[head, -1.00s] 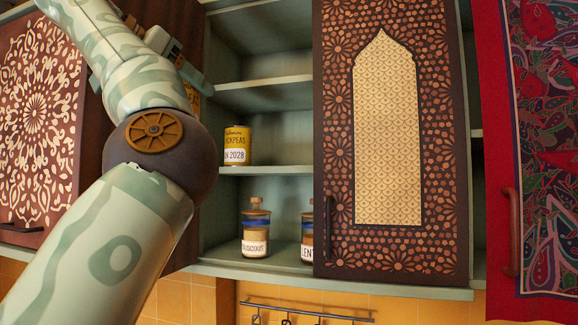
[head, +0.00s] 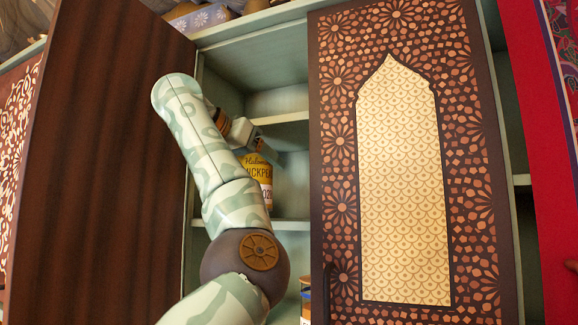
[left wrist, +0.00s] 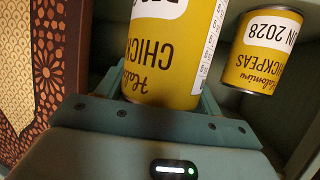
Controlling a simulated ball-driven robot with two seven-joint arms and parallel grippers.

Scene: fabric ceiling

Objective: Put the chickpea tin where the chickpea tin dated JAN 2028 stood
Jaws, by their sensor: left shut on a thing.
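My left gripper (head: 262,150) is shut on a yellow chickpea tin (head: 258,180), inside the open cabinet at the middle shelf. The held tin is upright, its white date label partly behind my arm, with only the last digits "028" showing. Whether its base touches the shelf I cannot tell. In the left wrist view, which is upside down, the held tin (left wrist: 165,55) fills the middle. In the head view my left arm seems to hide this second tin. My right gripper is out of view.
A dark cabinet door (head: 90,160) stands open on the left. A patterned door (head: 330,120) covers the cabinet's right part. The shelf (head: 292,224) looks clear right of the held tin. A red cloth (head: 535,150) hangs far right.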

